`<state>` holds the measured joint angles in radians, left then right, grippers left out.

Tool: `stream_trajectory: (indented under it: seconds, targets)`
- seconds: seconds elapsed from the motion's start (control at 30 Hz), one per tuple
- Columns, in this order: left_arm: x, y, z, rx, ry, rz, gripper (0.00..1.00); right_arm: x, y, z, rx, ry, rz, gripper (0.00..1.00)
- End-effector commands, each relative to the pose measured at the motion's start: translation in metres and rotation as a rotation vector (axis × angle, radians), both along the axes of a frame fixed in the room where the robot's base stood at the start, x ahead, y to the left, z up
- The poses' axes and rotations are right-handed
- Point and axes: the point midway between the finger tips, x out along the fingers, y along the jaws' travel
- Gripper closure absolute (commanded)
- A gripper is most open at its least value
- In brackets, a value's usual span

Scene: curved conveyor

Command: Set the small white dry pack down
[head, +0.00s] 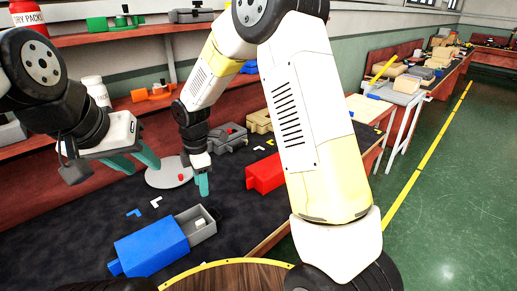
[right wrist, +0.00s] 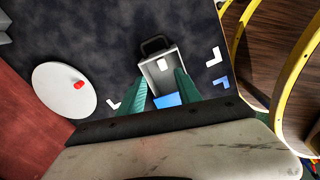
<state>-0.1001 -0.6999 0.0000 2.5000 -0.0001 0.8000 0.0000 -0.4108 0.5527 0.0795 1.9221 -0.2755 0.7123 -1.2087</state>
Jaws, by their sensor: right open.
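The small white dry pack (head: 200,222) lies in the open grey drawer (head: 207,232) of a blue box (head: 150,248) on the dark mat. In the right wrist view the pack (right wrist: 162,64) sits inside the grey drawer (right wrist: 152,76), between and beyond my fingertips. My right gripper (head: 203,187) is open and empty above the mat, apart from the pack; its teal fingers (right wrist: 164,82) show spread in the wrist view. My left gripper (head: 140,160) has its teal fingers apart and empty, left of the white disc.
A round white disc (head: 170,173) with a small red piece (right wrist: 79,85) lies on the mat. White and blue corner marks are around the box. A red box (head: 264,174) and grey parts (head: 225,138) stand farther back. A yellow-edged round wooden surface (head: 230,277) is in front.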

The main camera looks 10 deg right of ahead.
Motion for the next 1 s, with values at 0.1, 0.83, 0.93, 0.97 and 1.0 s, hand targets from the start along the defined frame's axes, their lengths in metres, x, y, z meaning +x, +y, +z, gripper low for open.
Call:
stream_trajectory:
  seconds: [0.1, 0.83, 0.93, 0.97, 1.0]
  targets:
    - [0.000, 0.000, 0.000, 0.000, 0.000, 0.000, 0.62, -0.007, -0.040, 0.060, 0.055, -0.058, -0.254, 0.59]
    - [0.000, 0.000, 0.000, 0.000, 0.000, 0.000, 0.62, -0.183, -0.198, 0.221, 0.610, -0.154, -1.699, 0.59]
    - [0.000, 0.000, 0.000, 0.000, 0.000, 0.000, 0.62, -0.191, -0.201, 0.222, 0.643, -0.148, -1.754, 0.59]
    - [0.000, 0.000, 0.000, 0.000, 0.000, 0.000, 0.62, -0.192, -0.201, 0.221, 0.647, -0.147, -1.763, 0.59]
    - [0.000, 0.000, 0.000, 0.000, 0.000, 0.000, 0.62, -0.193, -0.201, 0.221, 0.651, -0.145, -1.771, 0.59]
